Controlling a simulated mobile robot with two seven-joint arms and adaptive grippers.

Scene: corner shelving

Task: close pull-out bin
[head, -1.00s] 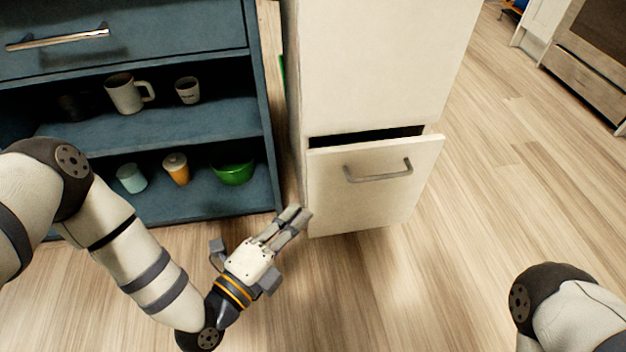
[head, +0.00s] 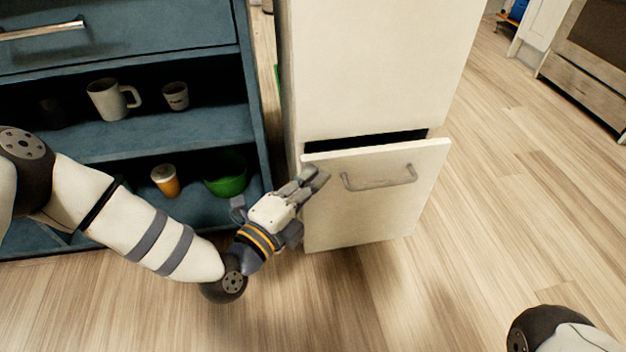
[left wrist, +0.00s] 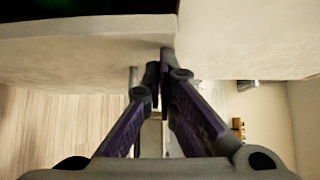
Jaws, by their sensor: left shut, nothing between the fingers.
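The pull-out bin (head: 375,205) is a cream front with a grey bar handle (head: 380,178), low in a tall cream cabinet. It stands open by a little, with a dark gap along its top edge. My left gripper (head: 318,178) is shut and empty, its fingertips at the left edge of the bin front, left of the handle. In the left wrist view, the shut fingers (left wrist: 163,75) point at a pale panel (left wrist: 85,50); I cannot tell whether they touch it. My right gripper is out of view.
A blue shelf unit (head: 160,140) stands at left, with a white mug (head: 108,99), a small cup (head: 176,96), an orange cup (head: 165,181) and a green bowl (head: 228,178). Wood floor (head: 480,230) is clear in front and to the right.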

